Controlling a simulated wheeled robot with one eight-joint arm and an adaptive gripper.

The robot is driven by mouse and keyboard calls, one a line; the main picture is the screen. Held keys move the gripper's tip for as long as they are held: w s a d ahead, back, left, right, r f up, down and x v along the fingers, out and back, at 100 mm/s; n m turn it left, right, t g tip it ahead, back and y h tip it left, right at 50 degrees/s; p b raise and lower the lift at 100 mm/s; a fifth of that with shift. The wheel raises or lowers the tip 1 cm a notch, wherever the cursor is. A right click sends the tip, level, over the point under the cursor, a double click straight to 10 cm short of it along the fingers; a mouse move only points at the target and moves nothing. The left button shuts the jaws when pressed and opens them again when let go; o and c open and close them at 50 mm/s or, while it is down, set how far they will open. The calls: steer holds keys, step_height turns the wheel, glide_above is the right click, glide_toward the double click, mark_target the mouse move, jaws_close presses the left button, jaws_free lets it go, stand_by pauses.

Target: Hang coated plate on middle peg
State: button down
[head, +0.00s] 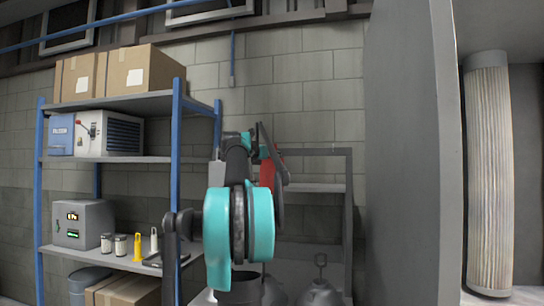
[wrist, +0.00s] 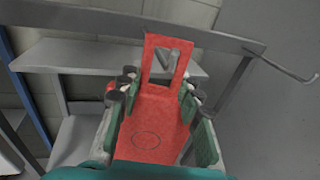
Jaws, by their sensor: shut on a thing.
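The coated plate is a red plate with a rectangular window near its top end; it fills the middle of the wrist view (wrist: 152,125) and shows as a red sliver in the head view (head: 267,172). My gripper (wrist: 158,95) is shut on it, with green-and-grey fingers on both sides. A grey peg-like piece (wrist: 166,58) shows through the plate's window; whether it passes through or lies behind cannot be told. Another thin peg (wrist: 285,68) juts from the rack bar to the right. In the head view my arm hides much of the gripper and plate.
A grey rack (head: 348,190) stands behind my arm, its top bar (wrist: 100,18) crossing the wrist view. A blue-post shelf (head: 176,130) with boxes stands left. A tall grey panel (head: 405,150) stands close on the right. Grey weight-like objects (head: 320,293) sit low at the rack.

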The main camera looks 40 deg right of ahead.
steer(key=shift+f, duration=0.6)
